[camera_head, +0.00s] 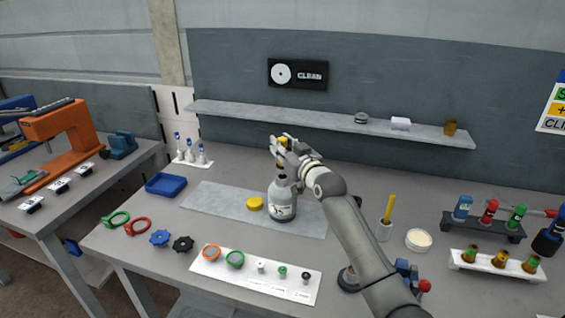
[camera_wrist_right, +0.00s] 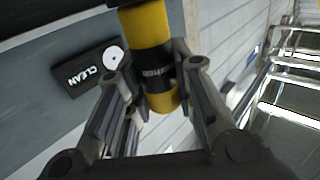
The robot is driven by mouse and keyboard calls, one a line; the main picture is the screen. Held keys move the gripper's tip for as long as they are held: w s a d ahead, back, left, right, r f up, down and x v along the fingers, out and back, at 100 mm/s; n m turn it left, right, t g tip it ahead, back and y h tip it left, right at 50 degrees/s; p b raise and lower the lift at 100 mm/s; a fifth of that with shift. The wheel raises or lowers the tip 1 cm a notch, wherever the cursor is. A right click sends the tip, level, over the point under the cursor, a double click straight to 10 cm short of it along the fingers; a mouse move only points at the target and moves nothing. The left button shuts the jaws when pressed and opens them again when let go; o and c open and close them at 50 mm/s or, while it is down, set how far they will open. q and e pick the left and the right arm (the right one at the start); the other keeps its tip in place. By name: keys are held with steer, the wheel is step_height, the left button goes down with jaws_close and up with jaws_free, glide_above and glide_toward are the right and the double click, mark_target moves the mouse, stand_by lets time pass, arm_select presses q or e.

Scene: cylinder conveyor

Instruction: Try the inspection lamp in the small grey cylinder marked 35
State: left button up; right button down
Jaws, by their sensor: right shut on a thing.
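A small grey cylinder (camera_head: 282,203) stands upright on the grey mat (camera_head: 215,203) in the middle of the bench. Dark marking shows on its front, too small to read. My right gripper (camera_head: 283,150) is above its neck, shut on the yellow and black inspection lamp (camera_wrist_right: 158,62). The lamp's yellow top (camera_head: 283,141) shows between the fingers in the head view. The fingers hide much of the lamp there, and I cannot tell whether its lower end is in the neck. My left gripper is not in view.
A yellow cap (camera_head: 255,203) lies left of the cylinder. A white board (camera_head: 220,272) with rings and small parts lies in front. A blue tray (camera_head: 166,184) stands left. A shelf (camera_head: 300,118) hangs behind.

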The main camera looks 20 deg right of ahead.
steer(key=shift+r, duration=0.2)
stand_by(0.4)
steer(key=shift+r+p, duration=4.2)
steer(key=shift+r, duration=0.65)
steer(key=shift+f, duration=0.1)
